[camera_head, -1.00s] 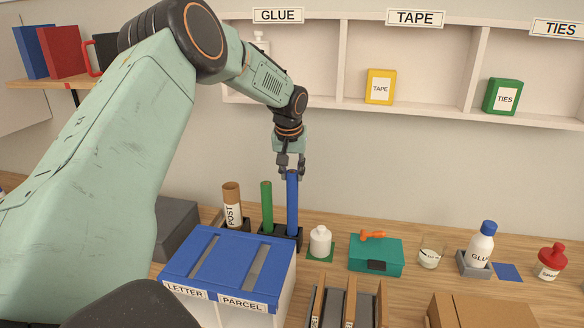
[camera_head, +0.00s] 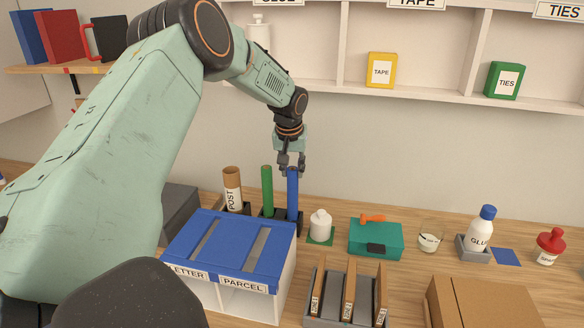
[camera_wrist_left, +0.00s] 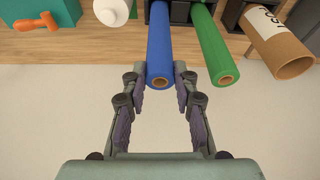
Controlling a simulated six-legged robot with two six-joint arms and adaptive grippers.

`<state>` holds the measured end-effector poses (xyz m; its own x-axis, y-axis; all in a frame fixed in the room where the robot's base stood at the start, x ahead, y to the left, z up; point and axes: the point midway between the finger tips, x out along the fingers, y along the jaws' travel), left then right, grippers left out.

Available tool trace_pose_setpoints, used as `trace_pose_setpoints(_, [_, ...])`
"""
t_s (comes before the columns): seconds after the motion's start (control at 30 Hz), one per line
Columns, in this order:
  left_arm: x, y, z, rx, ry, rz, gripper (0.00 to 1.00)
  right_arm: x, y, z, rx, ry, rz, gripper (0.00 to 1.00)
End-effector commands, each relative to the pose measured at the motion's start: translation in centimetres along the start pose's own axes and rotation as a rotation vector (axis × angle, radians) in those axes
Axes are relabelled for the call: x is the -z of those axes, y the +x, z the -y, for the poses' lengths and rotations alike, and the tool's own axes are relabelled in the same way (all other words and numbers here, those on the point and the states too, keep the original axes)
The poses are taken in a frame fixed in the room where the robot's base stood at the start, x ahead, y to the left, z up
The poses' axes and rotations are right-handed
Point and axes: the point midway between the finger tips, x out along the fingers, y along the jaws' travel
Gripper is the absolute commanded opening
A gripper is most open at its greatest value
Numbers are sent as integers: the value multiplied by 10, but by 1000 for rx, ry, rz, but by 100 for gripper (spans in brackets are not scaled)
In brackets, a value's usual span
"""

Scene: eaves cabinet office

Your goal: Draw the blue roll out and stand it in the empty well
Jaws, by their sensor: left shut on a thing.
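The blue roll (camera_head: 292,200) stands upright in a dark holder (camera_head: 266,224), just right of the green roll (camera_head: 267,190). My left gripper (camera_head: 291,169) reaches down from above and is shut on the roll's top end. In the left wrist view the fingers (camera_wrist_left: 160,98) lie on both sides of the blue roll (camera_wrist_left: 160,50), near its open end. The roll's foot is still down at the holder. Dark holder parts show beside the rolls, but I cannot tell which well is empty. My right gripper is out of view.
A brown POST tube (camera_head: 232,188) stands left of the green roll. A blue-topped letter and parcel box (camera_head: 205,250) is in front. A white bottle (camera_head: 320,226) and a teal box (camera_head: 375,240) stand to the right. Wall cubbies (camera_head: 420,95) are behind.

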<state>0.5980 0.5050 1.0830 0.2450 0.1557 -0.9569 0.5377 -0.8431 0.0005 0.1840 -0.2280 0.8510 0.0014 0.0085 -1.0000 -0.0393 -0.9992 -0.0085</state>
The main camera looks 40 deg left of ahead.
Motion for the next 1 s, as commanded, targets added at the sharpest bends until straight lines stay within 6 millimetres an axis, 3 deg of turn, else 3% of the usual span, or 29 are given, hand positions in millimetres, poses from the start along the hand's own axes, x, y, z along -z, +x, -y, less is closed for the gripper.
trace_pose_setpoints(0.53, [-1,2,0,0,0,0,0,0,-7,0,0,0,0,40])
trace_pose_setpoints(0.57, [-1,2,0,0,0,0,29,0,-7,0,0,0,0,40])
trace_pose_setpoints(0.87, [-1,2,0,0,0,0,55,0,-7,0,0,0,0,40])
trace_pose_setpoints(1.0, [-1,2,0,0,0,0,55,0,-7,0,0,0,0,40])
